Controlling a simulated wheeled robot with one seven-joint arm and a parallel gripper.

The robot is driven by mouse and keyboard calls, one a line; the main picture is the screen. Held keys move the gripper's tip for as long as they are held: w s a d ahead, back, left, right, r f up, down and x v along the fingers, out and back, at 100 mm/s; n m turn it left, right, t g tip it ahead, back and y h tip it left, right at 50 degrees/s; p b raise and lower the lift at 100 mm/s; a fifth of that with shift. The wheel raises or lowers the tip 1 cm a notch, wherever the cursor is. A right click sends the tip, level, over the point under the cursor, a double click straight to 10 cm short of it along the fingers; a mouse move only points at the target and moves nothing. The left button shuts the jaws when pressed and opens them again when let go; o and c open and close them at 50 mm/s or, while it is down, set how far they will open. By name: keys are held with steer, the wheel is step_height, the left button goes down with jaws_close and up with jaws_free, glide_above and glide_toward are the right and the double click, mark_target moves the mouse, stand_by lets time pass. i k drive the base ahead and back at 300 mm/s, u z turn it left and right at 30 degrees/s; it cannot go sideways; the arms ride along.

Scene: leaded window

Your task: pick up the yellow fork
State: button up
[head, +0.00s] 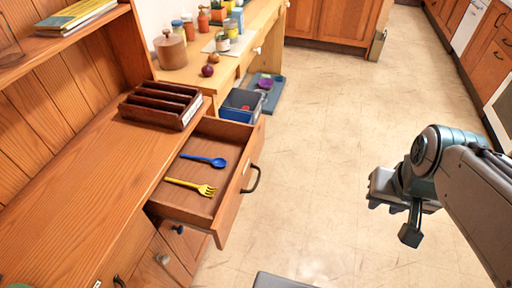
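The yellow fork (191,186) lies flat in the open wooden drawer (188,205), its tines toward the drawer front. A blue spoon (204,160) lies just behind it in the same drawer, apart from it. My gripper (396,222) hangs over the floor at the right, well away from the drawer and the fork. It is seen from the side, and its finger gap is not clear. I see nothing held in it.
The drawer sticks out from a wooden cabinet with a dark slotted rack (160,105) on its top. A blue-grey bin (241,106) stands beyond the drawer. A side counter (222,68) holds jars and a round wooden pot (171,52). The floor (315,170) between drawer and arm is clear.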

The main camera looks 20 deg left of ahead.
mark_target(203, 189)
steer(key=k, duration=0.25)
steer(key=u, duration=1.2)
steer(key=i, duration=0.55)
steer(key=z, duration=1.85)
steer(key=i, duration=0.65)
steer(key=u, duration=2.2)
